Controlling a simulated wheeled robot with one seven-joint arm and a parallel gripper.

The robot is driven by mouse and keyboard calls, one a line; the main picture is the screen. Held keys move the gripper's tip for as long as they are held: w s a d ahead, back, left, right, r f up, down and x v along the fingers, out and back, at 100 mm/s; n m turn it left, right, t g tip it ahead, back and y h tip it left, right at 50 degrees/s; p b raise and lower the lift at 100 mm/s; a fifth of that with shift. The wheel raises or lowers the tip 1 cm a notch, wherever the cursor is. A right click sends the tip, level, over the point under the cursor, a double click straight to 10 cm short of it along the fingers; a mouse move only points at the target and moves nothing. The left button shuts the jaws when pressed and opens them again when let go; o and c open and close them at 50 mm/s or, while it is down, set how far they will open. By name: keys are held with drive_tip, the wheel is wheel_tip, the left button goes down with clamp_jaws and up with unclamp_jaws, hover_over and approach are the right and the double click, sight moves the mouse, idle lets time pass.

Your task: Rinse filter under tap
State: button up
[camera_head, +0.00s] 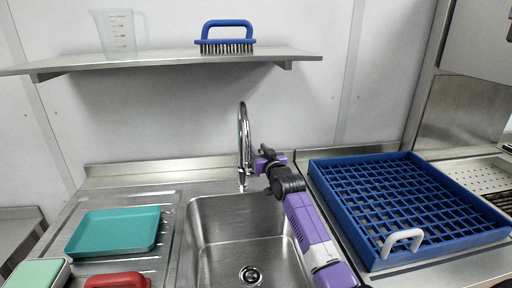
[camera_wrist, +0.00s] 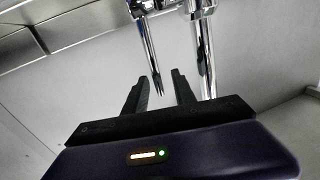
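A chrome gooseneck tap (camera_head: 243,140) stands at the back of the steel sink (camera_head: 240,230). My gripper (camera_head: 259,160) is beside the tap on its right, above the sink's back edge. In the wrist view my gripper (camera_wrist: 156,82) has its two black fingers apart. A thin chrome rod (camera_wrist: 148,50), part of the tap, shows between the fingertips; I cannot tell whether they touch it. A thicker chrome pipe (camera_wrist: 203,50) is just right of the fingers. No water shows. I cannot identify a filter in either view.
A blue grid rack (camera_head: 345,205) with a white handle-shaped piece (camera_head: 402,241) is right of the sink. A teal tray (camera_head: 115,230), a red object (camera_head: 118,281) and a pale green block (camera_head: 37,273) are left. A shelf (camera_head: 150,62) holds a beaker (camera_head: 116,35) and blue brush (camera_head: 226,33).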

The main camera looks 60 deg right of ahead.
drive_tip(key=shift+x, duration=1.1)
drive_tip(key=shift+c, duration=0.2)
clamp_jaws()
idle(0.5)
